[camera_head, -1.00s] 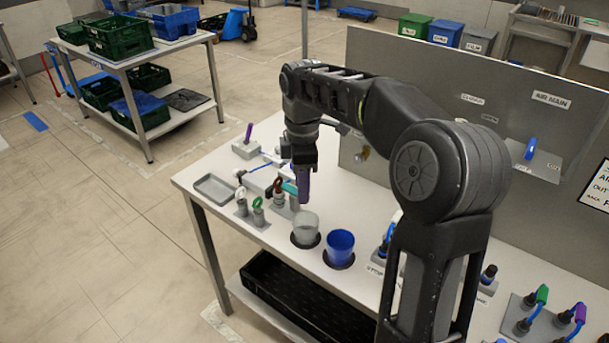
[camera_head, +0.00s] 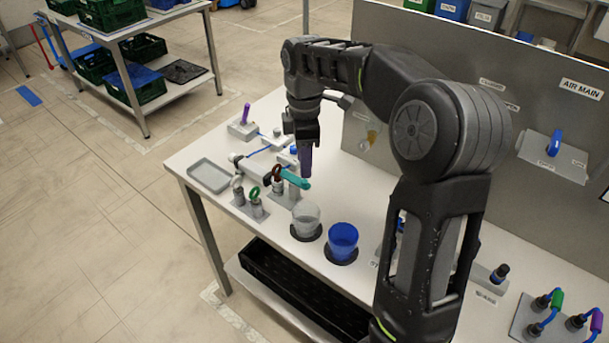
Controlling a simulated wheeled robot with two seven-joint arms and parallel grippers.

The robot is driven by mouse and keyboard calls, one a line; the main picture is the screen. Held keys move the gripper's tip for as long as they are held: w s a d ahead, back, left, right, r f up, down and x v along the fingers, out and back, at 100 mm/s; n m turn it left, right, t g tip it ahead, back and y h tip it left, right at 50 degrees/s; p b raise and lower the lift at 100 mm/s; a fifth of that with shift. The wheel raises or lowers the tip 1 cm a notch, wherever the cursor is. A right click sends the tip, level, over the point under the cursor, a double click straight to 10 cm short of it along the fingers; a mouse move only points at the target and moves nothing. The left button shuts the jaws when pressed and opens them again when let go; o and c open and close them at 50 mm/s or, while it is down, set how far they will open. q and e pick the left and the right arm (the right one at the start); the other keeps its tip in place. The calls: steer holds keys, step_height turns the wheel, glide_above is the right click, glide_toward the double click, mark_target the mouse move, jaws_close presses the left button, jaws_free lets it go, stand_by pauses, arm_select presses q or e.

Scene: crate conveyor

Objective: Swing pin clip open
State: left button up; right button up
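Small fittings with ring tops stand on the bench: one with a pale ring (camera_head: 237,182), one with a green ring (camera_head: 254,193) and one with a brown ring (camera_head: 277,173). A teal lever (camera_head: 294,179) sticks out beside the brown ring from a grey block. I cannot tell which part is the pin clip. My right gripper (camera_head: 306,160) points down just above and behind the teal lever, apparently clear of it. A purple piece shows at its tip; I cannot tell whether it is a finger or something held. My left gripper is out of view.
A clear cup (camera_head: 306,217) and a blue cup (camera_head: 343,238) stand in front of the gripper. A grey tray (camera_head: 209,178) lies at the bench's left end. A purple-handled post (camera_head: 244,116) is behind. A grey panel (camera_head: 450,60) stands at right.

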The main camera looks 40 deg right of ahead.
mark_target(305, 181)
steer(key=shift+f, duration=2.8)
steer(key=shift+c, duration=0.6)
jaws_close()
